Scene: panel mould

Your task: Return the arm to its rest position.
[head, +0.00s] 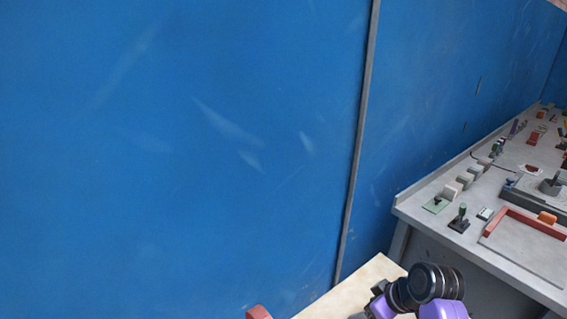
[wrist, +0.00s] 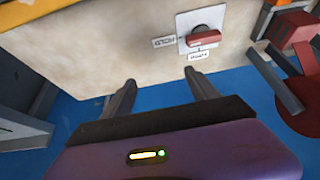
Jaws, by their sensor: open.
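My gripper (wrist: 162,88) shows in the wrist view with its two dark fingers spread apart and nothing between them. Beyond the fingers is a pale panel (wrist: 110,50) with a red rotary handle (wrist: 204,38) on a light plate. Labels sit beside and below the handle, one seeming to read "HOLD". The fingers are below and left of the handle and appear apart from it. In the head view, part of my purple and black arm shows at the bottom right; the gripper's fingers are not visible there.
A blue wall (head: 200,150) with a grey vertical strip (head: 358,150) fills most of the head view. A grey workbench (head: 430,222) with several small fixtures stands at the right. In the wrist view, a red round object (wrist: 305,108) and grey bars are at the right; the blue floor (wrist: 75,108) is clear.

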